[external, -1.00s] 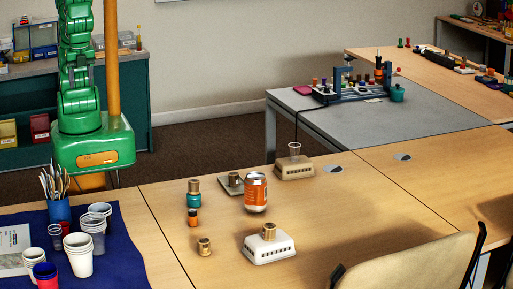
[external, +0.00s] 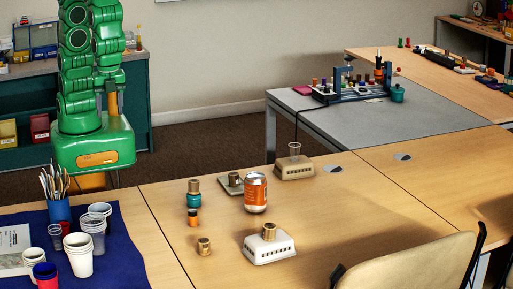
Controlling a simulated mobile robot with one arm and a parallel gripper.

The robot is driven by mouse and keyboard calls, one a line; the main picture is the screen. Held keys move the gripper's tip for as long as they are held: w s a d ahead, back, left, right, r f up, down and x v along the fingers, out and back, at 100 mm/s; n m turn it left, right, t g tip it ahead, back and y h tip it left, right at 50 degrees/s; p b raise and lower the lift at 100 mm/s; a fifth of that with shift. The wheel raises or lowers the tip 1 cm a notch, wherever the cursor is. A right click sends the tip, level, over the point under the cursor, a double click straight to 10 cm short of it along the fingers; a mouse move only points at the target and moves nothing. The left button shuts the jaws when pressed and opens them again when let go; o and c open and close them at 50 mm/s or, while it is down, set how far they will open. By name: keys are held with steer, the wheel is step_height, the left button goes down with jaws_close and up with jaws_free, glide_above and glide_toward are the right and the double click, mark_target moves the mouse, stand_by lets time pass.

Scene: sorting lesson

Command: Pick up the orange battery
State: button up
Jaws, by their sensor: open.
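A small orange-and-black cylinder (external: 193,217), which looks like the orange battery, stands upright on the wooden table. It is just in front of a teal piece with a brown cap (external: 194,194). A larger orange can with a silver top (external: 255,193) stands to its right. Green links of my arm show at the upper left, beyond the table.
A brown knob (external: 204,246), a white box with a brown knob (external: 271,246) and a beige box with a clear cup (external: 294,166) stand nearby. Cups and a brush holder (external: 60,210) crowd the blue mat (external: 125,262).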

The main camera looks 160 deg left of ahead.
steer(key=w+a+f, duration=0.9)
steer(key=w, duration=0.3)
steer(key=t, duration=0.1)
glide_toward(193, 225)
steer(key=shift+s+a+r, duration=0.1)
steer(key=shift+s+r, duration=0.2)
steer(key=shift+s, duration=0.3)
steer(key=shift+s+a+r, duration=0.1)
steer(key=shift+s+r, duration=0.2)
steer(key=shift+s, duration=0.25)
steer(key=shift+w+a+f, duration=0.1)
steer(key=shift+a+f, duration=0.05)
steer(key=shift+f, duration=0.3)
step_height(193, 225, down, 2)
steer(key=shift+f, duration=0.1)
steer(key=shift+w+f, duration=0.25)
steer(key=shift+f, duration=0.6)
steer(key=shift+w+d+f, duration=0.1)
steer(key=shift+f, duration=0.75)
steer(key=shift+w+d+f, duration=0.1)
steer(key=shift+d+f, duration=0.05)
steer(key=shift+f, duration=0.75)
steer(key=shift+c, duration=0.2)
jaws_close()
